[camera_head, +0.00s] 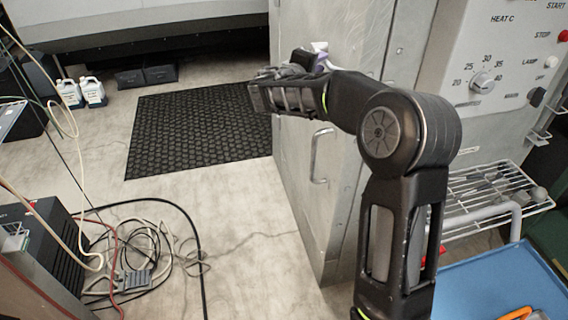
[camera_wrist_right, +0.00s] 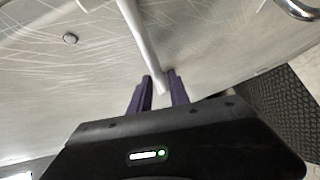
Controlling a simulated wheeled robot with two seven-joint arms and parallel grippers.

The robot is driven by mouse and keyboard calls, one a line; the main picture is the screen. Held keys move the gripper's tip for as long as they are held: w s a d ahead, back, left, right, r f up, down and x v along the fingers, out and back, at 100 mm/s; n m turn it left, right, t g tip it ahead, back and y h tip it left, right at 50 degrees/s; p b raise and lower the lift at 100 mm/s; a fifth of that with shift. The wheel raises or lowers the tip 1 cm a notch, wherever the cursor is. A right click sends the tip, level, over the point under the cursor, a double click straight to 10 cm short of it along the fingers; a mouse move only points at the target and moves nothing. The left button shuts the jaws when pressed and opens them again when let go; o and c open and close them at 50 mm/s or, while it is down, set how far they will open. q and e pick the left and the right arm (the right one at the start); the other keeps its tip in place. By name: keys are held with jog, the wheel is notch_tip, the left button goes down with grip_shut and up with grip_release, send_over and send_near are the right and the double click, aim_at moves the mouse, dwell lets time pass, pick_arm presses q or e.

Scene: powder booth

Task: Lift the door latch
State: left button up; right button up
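The metal cabinet door (camera_head: 300,160) stands upright, with a curved handle (camera_head: 319,155) lower on its face. A pale bar, which looks like the latch (camera_wrist_right: 146,45), runs down the wrist view. Its lower end lies between the two purple fingertips of my right gripper (camera_wrist_right: 160,80). The fingers are apart by about the bar's width, and I cannot tell whether they touch it. In the head view my right gripper (camera_head: 320,58) is at the upper part of the door, its fingers partly hidden by my wrist. My left gripper is not in view.
A control panel (camera_head: 505,60) with a dial is on the right. A wire rack (camera_head: 480,195) and a blue surface (camera_head: 495,285) are below it. A black mat (camera_head: 195,125) lies left of the door. Coiled cables (camera_head: 140,260) lie on the floor at lower left.

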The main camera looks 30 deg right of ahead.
jog(key=f+b+v, duration=0.1)
jog(key=v, duration=0.4)
jog(key=a+f+n+g+y, duration=0.1)
jog(key=a+f+y, duration=0.2)
jog(key=f, duration=0.8)
jog(key=s+a+f+n+g+y, duration=0.1)
jog(key=a+f+y, duration=0.2)
jog(key=a+f, duration=0.3)
notch_tip(320, 180, down, 6)
jog(key=shift+s+r+n+y, duration=0.15)
jog(key=shift+s+n+y, duration=0.15)
jog(key=shift+y, duration=0.1)
jog(key=shift+w+a, duration=0.1)
